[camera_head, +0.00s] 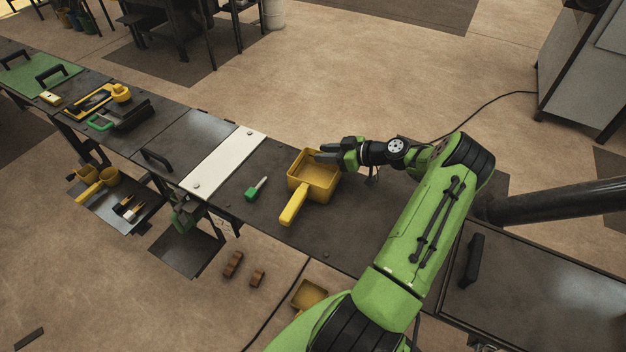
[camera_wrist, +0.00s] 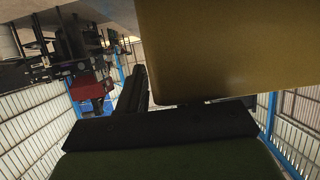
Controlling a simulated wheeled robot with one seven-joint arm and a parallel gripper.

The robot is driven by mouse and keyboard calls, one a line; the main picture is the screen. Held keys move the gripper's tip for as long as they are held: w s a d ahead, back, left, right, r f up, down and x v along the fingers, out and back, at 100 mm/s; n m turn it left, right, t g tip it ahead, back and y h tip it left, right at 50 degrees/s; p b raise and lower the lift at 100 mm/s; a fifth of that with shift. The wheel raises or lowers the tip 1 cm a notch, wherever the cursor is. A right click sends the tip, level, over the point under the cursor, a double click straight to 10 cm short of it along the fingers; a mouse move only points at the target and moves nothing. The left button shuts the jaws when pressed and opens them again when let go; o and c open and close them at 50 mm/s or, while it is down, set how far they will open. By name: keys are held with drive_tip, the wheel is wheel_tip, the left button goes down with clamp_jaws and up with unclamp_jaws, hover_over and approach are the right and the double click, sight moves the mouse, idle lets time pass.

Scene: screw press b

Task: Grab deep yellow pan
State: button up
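The deep yellow pan (camera_head: 315,172) is a square, open-topped box with a bright yellow handle (camera_head: 294,204) pointing toward the lower left. It sits upright on the dark bench top. My gripper (camera_head: 325,152) reaches in from the right, with its dark fingers at the pan's far right rim. In the wrist view the pan's wall (camera_wrist: 235,45) fills the upper right, very close. One dark finger (camera_wrist: 134,92) shows just left of the wall; the other is hidden. I cannot tell whether the fingers are closed on the wall.
A green-handled screwdriver (camera_head: 256,188) and a white plate (camera_head: 225,162) lie left of the pan. Another yellow container (camera_head: 308,295) is lower down, partly behind my arm. Brown blocks (camera_head: 233,264) lie below the bench. Yellow items (camera_head: 98,184) sit on a lower shelf at left.

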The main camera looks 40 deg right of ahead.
clamp_jaws()
idle(0.3)
